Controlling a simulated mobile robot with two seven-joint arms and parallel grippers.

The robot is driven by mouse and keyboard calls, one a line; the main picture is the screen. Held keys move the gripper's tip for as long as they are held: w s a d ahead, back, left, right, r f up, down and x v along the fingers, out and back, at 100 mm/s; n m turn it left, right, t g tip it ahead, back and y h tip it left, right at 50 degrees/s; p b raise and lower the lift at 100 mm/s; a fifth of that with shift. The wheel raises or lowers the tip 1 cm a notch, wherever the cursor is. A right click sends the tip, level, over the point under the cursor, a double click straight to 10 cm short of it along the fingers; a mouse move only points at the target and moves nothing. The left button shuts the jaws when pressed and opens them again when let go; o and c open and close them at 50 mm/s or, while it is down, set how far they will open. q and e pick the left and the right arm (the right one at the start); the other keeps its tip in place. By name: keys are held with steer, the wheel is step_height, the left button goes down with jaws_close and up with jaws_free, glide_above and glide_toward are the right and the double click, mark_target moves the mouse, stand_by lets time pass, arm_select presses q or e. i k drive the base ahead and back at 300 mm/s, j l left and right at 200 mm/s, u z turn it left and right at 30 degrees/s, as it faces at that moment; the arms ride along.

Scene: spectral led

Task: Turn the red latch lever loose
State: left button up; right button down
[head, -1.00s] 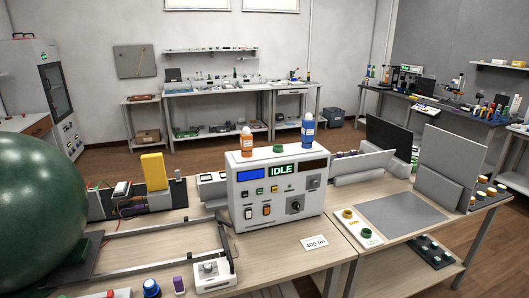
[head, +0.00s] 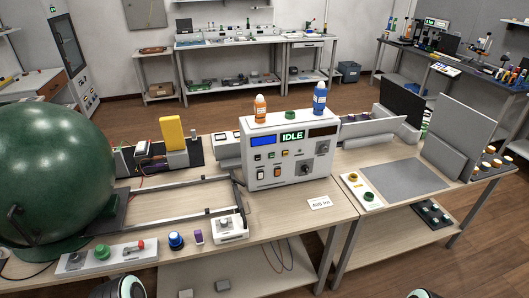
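A small red lever (head: 140,244) sits at the right end of a flat grey panel (head: 75,261) on the near left of the bench. I take it to be the latch lever. It is small, and I cannot tell how far it is turned. A green knob (head: 102,251) stands on the same panel, left of the lever. Two rounded dark and white parts at the bottom edge look like my own arms. No fingertips show, so neither gripper can be seen.
A large dark green sphere (head: 52,175) stands just behind the panel. A blue knob (head: 176,240), a purple block (head: 198,236) and a white device (head: 230,229) are right of it. A control box (head: 288,155) reading IDLE stands behind on the bench (head: 275,222).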

mark_target(141, 244)
steer(key=u, duration=1.45)
steer(key=i+l+u, duration=0.15)
steer(key=l+u, duration=0.25)
steer(key=i+l+u, duration=0.1)
steer(key=l+u, duration=0.65)
steer(key=i+j, duration=0.05)
steer(key=j, duration=0.05)
